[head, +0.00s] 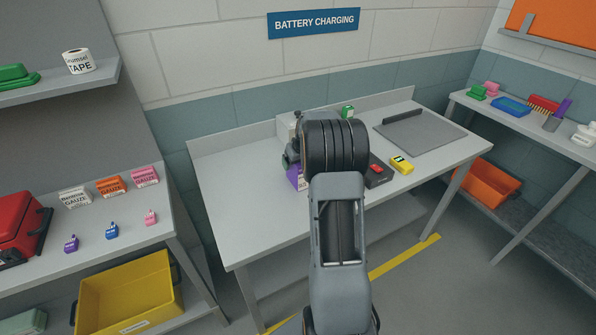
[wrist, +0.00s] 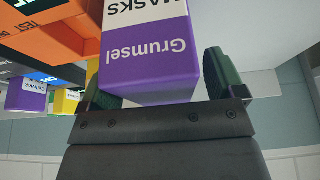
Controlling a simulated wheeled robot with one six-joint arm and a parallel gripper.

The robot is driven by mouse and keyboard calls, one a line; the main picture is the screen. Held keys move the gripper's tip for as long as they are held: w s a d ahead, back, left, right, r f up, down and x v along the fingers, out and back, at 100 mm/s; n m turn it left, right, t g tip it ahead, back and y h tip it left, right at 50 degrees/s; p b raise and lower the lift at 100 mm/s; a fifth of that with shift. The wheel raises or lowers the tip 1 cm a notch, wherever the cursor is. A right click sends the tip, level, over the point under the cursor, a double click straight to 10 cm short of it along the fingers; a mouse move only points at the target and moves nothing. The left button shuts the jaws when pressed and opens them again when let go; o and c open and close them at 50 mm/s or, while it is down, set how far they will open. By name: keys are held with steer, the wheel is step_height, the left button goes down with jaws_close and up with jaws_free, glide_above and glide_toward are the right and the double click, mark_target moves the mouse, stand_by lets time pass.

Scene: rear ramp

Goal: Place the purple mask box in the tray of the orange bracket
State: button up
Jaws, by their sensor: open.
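The purple mask box (wrist: 150,75), with a white band and the words Grumsel and MASKS, fills the middle of the wrist view. In the head view a purple corner of it (head: 296,177) shows on the middle bench, mostly hidden behind my arm. My gripper (wrist: 160,88) is open, with one green finger on each side of the box's near end. I cannot tell whether the fingers touch it. An orange panel with a grey ledge (head: 545,42) is on the wall at the top right of the head view. I cannot tell whether this is the orange bracket.
An orange object with dark lettering (wrist: 60,35) and a small purple box (wrist: 28,95) are beside the mask box in the wrist view. The bench also holds a yellow item (head: 401,165), a dark red-topped item (head: 377,175) and a grey plate (head: 420,133). Its front left is clear.

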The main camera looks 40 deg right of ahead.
steer(key=shift+f, duration=0.1)
steer(key=shift+c, duration=0.4)
steer(key=c, duration=1.1)
